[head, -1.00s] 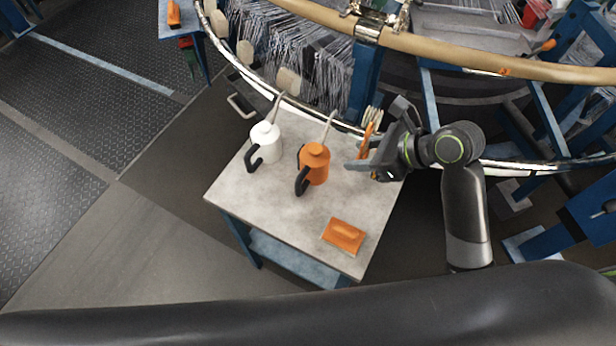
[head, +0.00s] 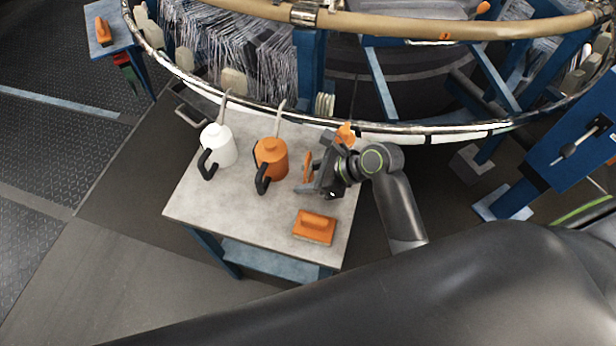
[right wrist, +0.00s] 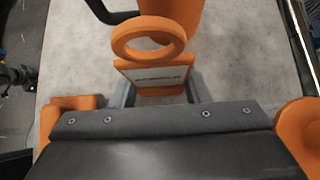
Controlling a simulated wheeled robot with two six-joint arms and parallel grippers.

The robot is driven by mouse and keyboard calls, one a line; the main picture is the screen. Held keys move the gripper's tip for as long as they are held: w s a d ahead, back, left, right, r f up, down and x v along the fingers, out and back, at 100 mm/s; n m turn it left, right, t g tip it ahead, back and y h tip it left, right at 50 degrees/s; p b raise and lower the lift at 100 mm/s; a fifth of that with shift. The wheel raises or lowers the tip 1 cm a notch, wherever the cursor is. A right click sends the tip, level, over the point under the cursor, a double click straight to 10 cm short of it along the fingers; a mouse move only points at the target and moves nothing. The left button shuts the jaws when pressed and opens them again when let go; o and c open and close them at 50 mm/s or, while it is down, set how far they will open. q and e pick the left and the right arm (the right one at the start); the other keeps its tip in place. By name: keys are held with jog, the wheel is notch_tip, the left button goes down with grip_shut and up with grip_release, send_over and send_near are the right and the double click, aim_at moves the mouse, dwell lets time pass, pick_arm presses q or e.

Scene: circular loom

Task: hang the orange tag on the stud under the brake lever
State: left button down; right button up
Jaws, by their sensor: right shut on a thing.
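The orange tag (head: 308,167) is held in my right gripper (head: 318,181), above the right part of the small table. In the right wrist view the tag (right wrist: 153,72) shows a ring at its top and a pale label plate with dark lettering. Its lower part sits between the two fingers of the gripper (right wrist: 158,94), which is shut on it. A dark lever (head: 568,152) on a blue post at the far right looks like the brake lever. I cannot make out a stud under it.
The small table (head: 235,215) bears a white can (head: 218,146), an orange can (head: 271,160) and an orange block with a handle (head: 314,227). The loom's curved rail (head: 420,138) runs behind it. A rounded orange thing (head: 345,134) shows behind my gripper.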

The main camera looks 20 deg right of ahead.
jog(key=shift+f, duration=0.15)
jog(key=o, duration=1.1)
jog(key=shift+d+r, duration=0.15)
jog(key=shift+r, duration=0.1)
jog(key=p+v, duration=0.2)
jog(key=v, duration=0.9)
jog(key=shift+s+d+r+p, duration=0.2)
jog(key=shift+p, duration=0.2)
